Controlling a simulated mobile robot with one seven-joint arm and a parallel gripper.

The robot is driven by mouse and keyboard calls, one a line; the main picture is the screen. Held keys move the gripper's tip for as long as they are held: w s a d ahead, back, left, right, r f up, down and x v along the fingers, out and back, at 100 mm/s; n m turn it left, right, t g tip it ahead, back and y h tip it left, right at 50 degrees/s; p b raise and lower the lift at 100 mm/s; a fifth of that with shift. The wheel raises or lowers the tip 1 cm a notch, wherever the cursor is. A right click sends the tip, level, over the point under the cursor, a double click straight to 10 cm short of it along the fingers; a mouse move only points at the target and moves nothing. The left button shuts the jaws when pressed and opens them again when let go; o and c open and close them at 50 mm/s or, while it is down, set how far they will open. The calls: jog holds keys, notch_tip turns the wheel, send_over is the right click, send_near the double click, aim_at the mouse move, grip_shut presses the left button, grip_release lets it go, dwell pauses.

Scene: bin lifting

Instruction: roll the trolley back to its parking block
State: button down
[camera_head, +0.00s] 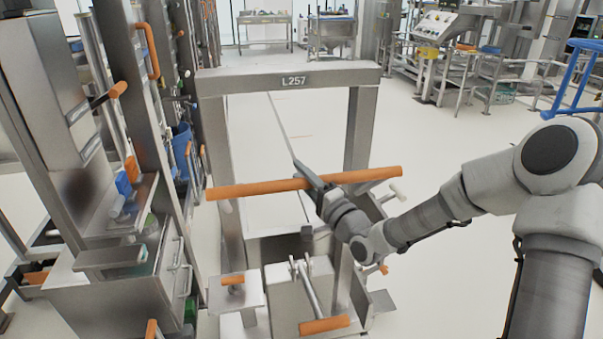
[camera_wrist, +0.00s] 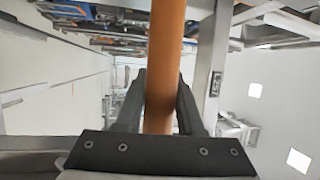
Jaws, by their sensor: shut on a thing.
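The trolley is a grey metal frame (camera_head: 362,130) with a top crossbar labelled L257. A long orange handle bar (camera_head: 250,188) runs across it at mid height. My gripper (camera_head: 308,178) is shut on this bar, near its middle. In the wrist view the orange bar (camera_wrist: 166,60) passes between the two dark fingers of my gripper (camera_wrist: 162,105). I cannot make out the parking block with certainty. The trolley's wheels are hidden or out of view.
A steel rack (camera_head: 120,225) with orange handles stands close on the left. An orange-handled lever (camera_head: 325,325) and a small side plate (camera_head: 236,291) sit low at the front. Open pale floor (camera_head: 430,145) lies to the right and behind. Benches and machines stand farther back.

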jog(key=shift+s+f, duration=0.1)
jog(key=shift+s, duration=0.15)
jog(key=c, duration=0.5)
grip_release()
jog(key=shift+d, duration=0.1)
jog(key=p+v, duration=0.1)
jog(key=v, duration=1.6)
jog(key=shift+s+d+p, duration=0.1)
jog(key=shift+s+p, duration=0.05)
jog(key=shift+p, duration=0.25)
